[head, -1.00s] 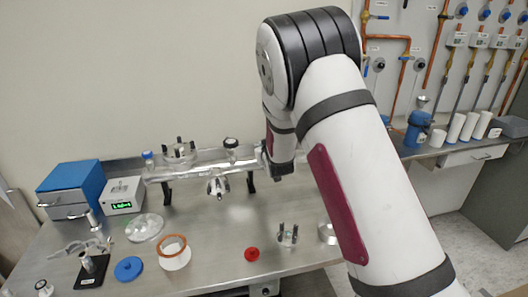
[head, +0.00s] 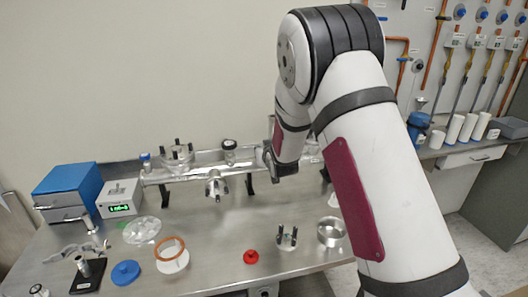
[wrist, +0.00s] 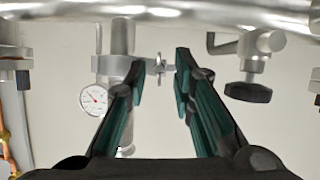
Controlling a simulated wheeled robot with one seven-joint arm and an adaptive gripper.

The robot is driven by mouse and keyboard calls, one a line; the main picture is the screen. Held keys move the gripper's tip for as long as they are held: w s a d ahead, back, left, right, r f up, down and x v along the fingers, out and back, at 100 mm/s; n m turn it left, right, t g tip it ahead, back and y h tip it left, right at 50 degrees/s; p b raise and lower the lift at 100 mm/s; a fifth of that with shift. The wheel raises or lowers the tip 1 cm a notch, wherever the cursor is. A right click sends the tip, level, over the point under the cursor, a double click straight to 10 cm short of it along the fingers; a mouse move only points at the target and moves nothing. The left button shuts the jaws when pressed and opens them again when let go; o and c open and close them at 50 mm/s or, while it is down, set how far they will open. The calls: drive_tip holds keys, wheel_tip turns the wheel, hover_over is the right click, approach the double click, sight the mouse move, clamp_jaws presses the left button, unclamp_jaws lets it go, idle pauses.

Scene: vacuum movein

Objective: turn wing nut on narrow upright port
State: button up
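In the wrist view my gripper (wrist: 164,68) is open, its two teal-padded fingers apart. A small bright metal piece, which looks like the wing nut (wrist: 160,60), shows between the fingertips; I cannot tell whether they touch it. It sits at the side of a clamp (wrist: 104,65) around a narrow upright metal port (wrist: 122,38). The port meets the horizontal tube (wrist: 190,12) across the top. In the head view the metal tube (head: 205,163) runs above the bench, and my arm hides its right part and the clamp.
A round gauge (wrist: 93,99) is left of the fingers, and a valve with a black knob (wrist: 248,92) is to the right. On the bench (head: 215,250) are a red cap (head: 251,256), a blue disc (head: 126,272) and a blue box (head: 66,192). The bench middle is clear.

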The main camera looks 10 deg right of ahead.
drive_tip(key=v, duration=1.2)
drive_tip(key=s+r+g, duration=0.2)
drive_tip(key=s+r, duration=0.2)
drive_tip(key=s, duration=0.3)
drive_tip(key=s+r+g, duration=0.2)
drive_tip(key=s+r, duration=0.2)
drive_tip(key=s, duration=0.4)
drive_tip(key=s+r+g, duration=0.1)
drive_tip(key=s+g, duration=0.4)
drive_tip(key=s, duration=2)
drive_tip(key=shift+s+d+r+m, duration=0.3)
drive_tip(key=shift+d, duration=0.1)
